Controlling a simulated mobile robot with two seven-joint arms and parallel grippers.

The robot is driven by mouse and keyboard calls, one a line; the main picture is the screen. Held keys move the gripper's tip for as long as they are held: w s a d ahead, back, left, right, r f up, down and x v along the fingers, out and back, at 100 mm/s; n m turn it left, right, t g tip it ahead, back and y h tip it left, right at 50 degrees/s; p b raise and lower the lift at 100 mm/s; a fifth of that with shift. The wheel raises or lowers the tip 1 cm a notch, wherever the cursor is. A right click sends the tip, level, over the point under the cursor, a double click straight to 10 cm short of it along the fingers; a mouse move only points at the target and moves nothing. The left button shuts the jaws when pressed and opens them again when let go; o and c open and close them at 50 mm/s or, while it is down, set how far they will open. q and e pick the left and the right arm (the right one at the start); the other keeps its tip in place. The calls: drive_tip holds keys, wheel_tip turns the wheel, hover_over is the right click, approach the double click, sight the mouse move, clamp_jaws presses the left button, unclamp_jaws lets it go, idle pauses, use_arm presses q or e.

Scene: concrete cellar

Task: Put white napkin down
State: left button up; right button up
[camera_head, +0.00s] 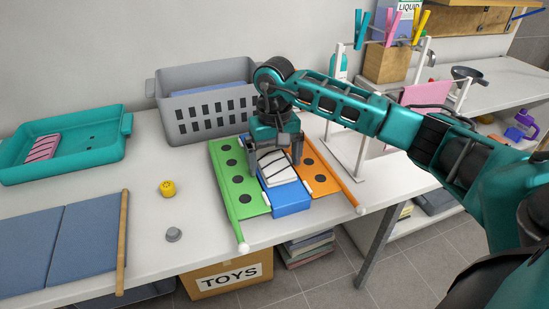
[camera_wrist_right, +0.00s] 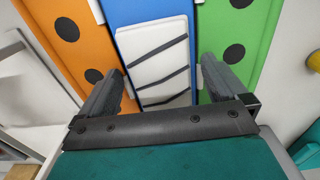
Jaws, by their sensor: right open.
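The white napkin (camera_head: 278,166) with dark diagonal stripes lies flat on the blue middle panel (camera_head: 291,199) of a folding board. It also shows in the right wrist view (camera_wrist_right: 158,68), between the fingers. My right gripper (camera_head: 276,160) is open above the napkin, with one finger on each side of it. In the right wrist view the fingers (camera_wrist_right: 160,85) stand apart and do not press on the napkin. The green panel (camera_head: 238,190) with black dots and the orange panel (camera_head: 326,178) flank the blue one. My left gripper is not in view.
A grey basket (camera_head: 195,122) stands right behind the board. A teal tray (camera_head: 70,172) holding a pink striped cloth (camera_head: 43,148) is at the left. A yellow cap (camera_head: 167,188), a grey knob (camera_head: 173,234) and a blue mat (camera_head: 85,245) lie left. A white rack (camera_head: 337,130) stands right.

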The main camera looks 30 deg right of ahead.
sight(274, 164)
drive_tip(key=shift+r, duration=0.1)
wheel_tip(274, 164, up, 12)
idle(0.5)
idle(0.5)
